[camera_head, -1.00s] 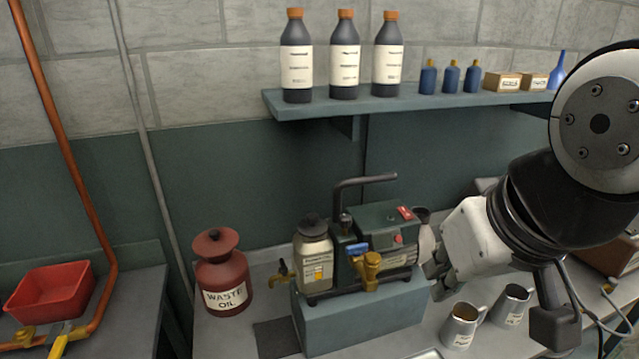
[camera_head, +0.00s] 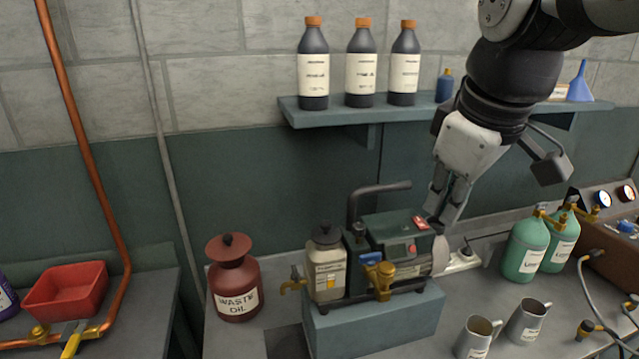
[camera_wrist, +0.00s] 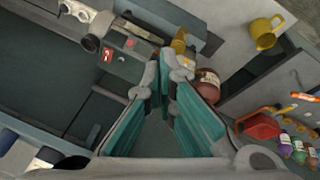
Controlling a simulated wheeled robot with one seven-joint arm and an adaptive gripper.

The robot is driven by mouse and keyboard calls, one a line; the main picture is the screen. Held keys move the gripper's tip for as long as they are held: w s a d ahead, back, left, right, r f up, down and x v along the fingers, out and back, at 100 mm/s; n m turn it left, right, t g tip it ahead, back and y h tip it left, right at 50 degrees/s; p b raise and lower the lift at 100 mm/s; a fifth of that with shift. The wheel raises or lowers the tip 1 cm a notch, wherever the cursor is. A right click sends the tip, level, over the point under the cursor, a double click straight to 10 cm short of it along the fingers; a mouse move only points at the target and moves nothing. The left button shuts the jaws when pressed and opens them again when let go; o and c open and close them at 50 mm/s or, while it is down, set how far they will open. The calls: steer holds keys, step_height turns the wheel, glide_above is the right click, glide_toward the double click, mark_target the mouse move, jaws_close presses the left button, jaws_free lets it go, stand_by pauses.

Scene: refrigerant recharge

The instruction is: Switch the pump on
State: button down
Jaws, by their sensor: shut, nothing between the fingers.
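The pump (camera_head: 390,235) is a dark green unit with a bent black handle and brass fittings, standing on a blue-grey block (camera_head: 375,325). A red switch (camera_head: 419,222) sits on its top right edge, and a round red button (camera_head: 411,250) is on its front. In the wrist view the pump (camera_wrist: 125,65) is at upper left, with its red switch (camera_wrist: 107,55). My gripper (camera_head: 437,222) is shut and empty, pointing down just right of the switch. I cannot tell whether the fingertips touch the pump. The wrist view shows my gripper (camera_wrist: 165,68) with its teal finger pads.
A waste oil can (camera_head: 233,278) stands left of the pump. Two metal jugs (camera_head: 528,321) are at front right. Green cylinders (camera_head: 525,247) and a gauge box (camera_head: 610,245) stand farther right. A shelf (camera_head: 340,115) with bottles is behind.

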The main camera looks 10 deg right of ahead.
steer(key=w+d+r+n+g, duration=0.1)
steer(key=w+d+n, duration=0.2)
steer(key=w+n, duration=0.5)
steer(key=n+g, duration=0.2)
steer(key=n, duration=0.3)
glide_above(419, 220)
steer(key=s, duration=0.2)
steer(key=shift+s+d+f+y, duration=0.1)
steer(key=shift+f+y, duration=0.1)
steer(key=shift+f, duration=0.35)
steer(key=shift+s+d+f+y, duration=0.1)
steer(key=shift+f+y, duration=0.1)
steer(key=shift+f, duration=0.3)
steer(key=f+p, duration=0.1)
steer(key=f, duration=0.3)
steer(key=w+f, duration=0.1)
steer(key=f, duration=0.4)
steer(key=w+f+p, duration=0.1)
steer(key=f, duration=0.3)
steer(key=shift+a+f+p, duration=0.2)
steer(key=shift+f+p, duration=0.1)
steer(key=shift+f, duration=0.15)
